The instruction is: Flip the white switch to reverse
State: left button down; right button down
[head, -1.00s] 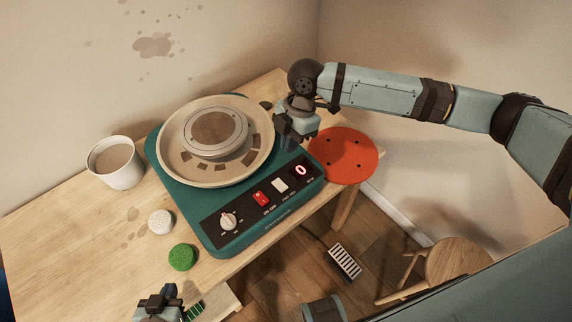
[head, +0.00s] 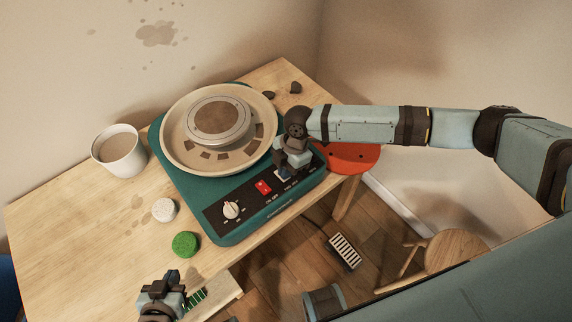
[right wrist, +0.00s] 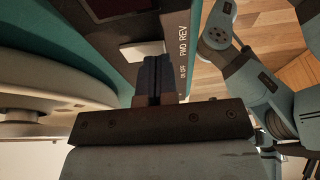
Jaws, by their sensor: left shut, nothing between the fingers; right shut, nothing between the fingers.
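The white switch (right wrist: 140,51) sits on the dark control panel (right wrist: 178,15) of the green pottery wheel (head: 235,236). In the right wrist view the "FWD REV" label is beside it. My right gripper (right wrist: 154,78) is shut and empty, its fingertips right by the switch; I cannot tell whether they touch it. In the head view my right gripper (head: 281,166) hides most of the switch. I cannot tell which way the switch is tilted. My left gripper (head: 171,277) is shut and empty at the table's front edge.
A red switch (head: 263,187) and a white knob (head: 231,210) are left of the white switch. A cup (head: 119,151), a white sponge (head: 164,209) and a green one (head: 185,244) stand left of the wheel. A red stool (head: 352,157) is at the right.

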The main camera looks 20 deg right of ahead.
pick_arm(q)
jog(key=shift+r, duration=0.1)
pick_arm(e)
jog(key=shift+s+f+t, duration=0.25)
jog(key=shift+f+t, duration=0.05)
jog(key=shift+f, duration=0.05)
pick_arm(q)
jog(key=shift+r, duration=0.1)
pick_arm(e)
jog(key=shift+w, duration=0.2)
jog(key=shift+w+a+r, duration=0.2)
jog(key=shift+w+r, duration=0.1)
jog(key=shift+w, duration=0.35)
